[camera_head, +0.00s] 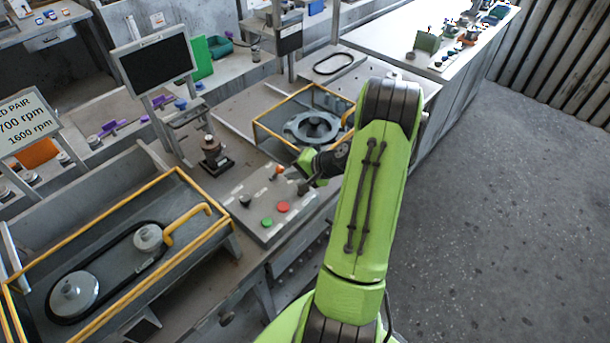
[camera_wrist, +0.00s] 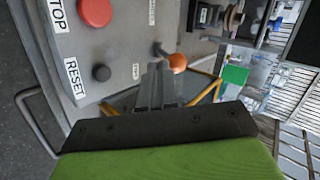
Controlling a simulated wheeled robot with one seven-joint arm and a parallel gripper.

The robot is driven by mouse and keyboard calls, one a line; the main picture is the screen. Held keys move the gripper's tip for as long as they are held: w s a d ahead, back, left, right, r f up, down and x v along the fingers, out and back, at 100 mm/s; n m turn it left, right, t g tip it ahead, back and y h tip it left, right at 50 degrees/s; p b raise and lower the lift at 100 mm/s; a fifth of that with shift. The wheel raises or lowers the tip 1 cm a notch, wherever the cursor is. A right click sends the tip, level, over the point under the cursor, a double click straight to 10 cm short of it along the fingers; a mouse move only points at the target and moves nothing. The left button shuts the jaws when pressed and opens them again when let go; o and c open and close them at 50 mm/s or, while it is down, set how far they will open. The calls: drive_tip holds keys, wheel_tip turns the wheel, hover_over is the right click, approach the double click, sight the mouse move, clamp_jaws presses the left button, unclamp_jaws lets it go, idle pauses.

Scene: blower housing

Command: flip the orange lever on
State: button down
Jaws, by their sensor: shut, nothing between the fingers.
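The orange lever is a short metal stem with an orange ball (camera_head: 279,169) at the far right part of the grey control panel (camera_head: 250,222). In the wrist view the orange ball (camera_wrist: 177,63) is just beyond my fingertips, slightly to their right, with its stem leaning from the panel at upper left. My gripper (camera_head: 299,187) is over the panel's right edge, close to the lever. In the wrist view my gripper (camera_wrist: 158,68) is shut with nothing in it. I cannot tell whether the fingertips touch the lever.
The panel has a red button (camera_head: 283,207), a green button (camera_head: 267,222) and a black knob (camera_head: 245,200). A yellow-framed blower housing (camera_head: 312,128) lies behind my wrist. A yellow-railed belt tray (camera_head: 105,272) is at left. A dark screen (camera_head: 155,65) stands behind.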

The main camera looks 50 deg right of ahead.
sight(281, 167)
drive_tip(key=shift+w+r, duration=0.1)
idle(0.3)
drive_tip(key=shift+w+r+g+p, duration=0.25)
drive_tip(key=shift+g+p, duration=0.15)
drive_tip(key=shift+p, duration=0.2)
drive_tip(key=shift+w+r, duration=0.1)
drive_tip(key=shift+r, duration=0.05)
drive_tip(key=shift+w+r+g+p, duration=0.3)
drive_tip(key=shift+g+p, duration=0.1)
drive_tip(key=shift+p, duration=0.45)
drive_tip(key=shift+w+r+g+p, duration=0.45)
drive_tip(key=shift+w+g+p, duration=0.05)
drive_tip(key=shift+g+p, duration=0.2)
drive_tip(key=w+r+g+p, duration=0.1)
drive_tip(key=w+r+p, duration=0.1)
drive_tip(key=w, duration=0.4)
drive_tip(key=shift+w+r+g, duration=0.15)
drive_tip(key=shift+r+g, duration=0.15)
